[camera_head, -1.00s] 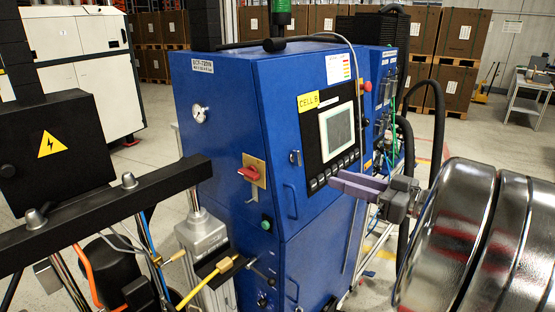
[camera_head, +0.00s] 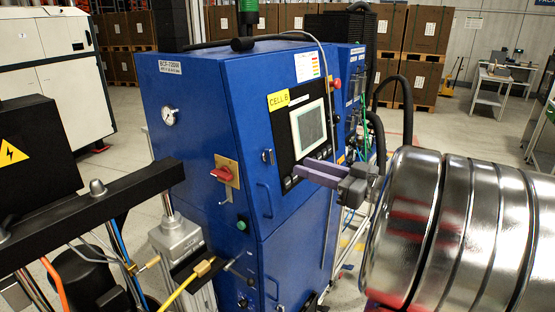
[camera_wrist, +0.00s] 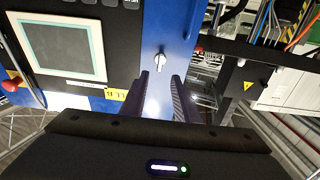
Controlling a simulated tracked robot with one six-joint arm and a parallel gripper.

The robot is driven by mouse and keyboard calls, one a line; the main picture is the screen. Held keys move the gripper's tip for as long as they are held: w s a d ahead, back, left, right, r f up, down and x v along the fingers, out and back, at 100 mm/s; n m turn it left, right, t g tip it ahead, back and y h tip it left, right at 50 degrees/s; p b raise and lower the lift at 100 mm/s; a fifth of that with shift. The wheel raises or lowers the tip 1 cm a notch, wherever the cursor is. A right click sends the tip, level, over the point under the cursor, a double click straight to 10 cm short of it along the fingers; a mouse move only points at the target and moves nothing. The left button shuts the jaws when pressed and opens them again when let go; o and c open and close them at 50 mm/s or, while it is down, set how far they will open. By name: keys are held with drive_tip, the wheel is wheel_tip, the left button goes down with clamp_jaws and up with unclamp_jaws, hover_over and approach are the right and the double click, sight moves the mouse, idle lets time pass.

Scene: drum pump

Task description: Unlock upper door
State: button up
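The upper door (camera_head: 262,185) of the blue cabinet is closed and carries a dark panel with a screen. A small silver lock handle (camera_head: 267,156) sits on the door left of the screen. In the wrist view the lock (camera_wrist: 159,60) stands just beyond my fingertips, slightly left of the middle of the gap. My gripper (camera_head: 303,167) is in front of the panel, to the right of and slightly below the lock in the head view. In the wrist view its two purple fingers (camera_wrist: 168,77) are apart with nothing between them. The gripper appears not to touch the lock.
A red rotary switch (camera_head: 222,174) and a green button (camera_head: 241,225) are on the cabinet's left face. The screen (camera_head: 308,127) lies close to my fingers. A black bar (camera_head: 95,213) with cables stands at the left. Shelved boxes (camera_head: 410,60) are far behind.

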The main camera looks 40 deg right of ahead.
sight(272, 157)
drive_tip(key=shift+x, duration=4.75)
drive_tip(key=shift+c, duration=0.4)
clamp_jaws()
drive_tip(key=shift+a, duration=0.15)
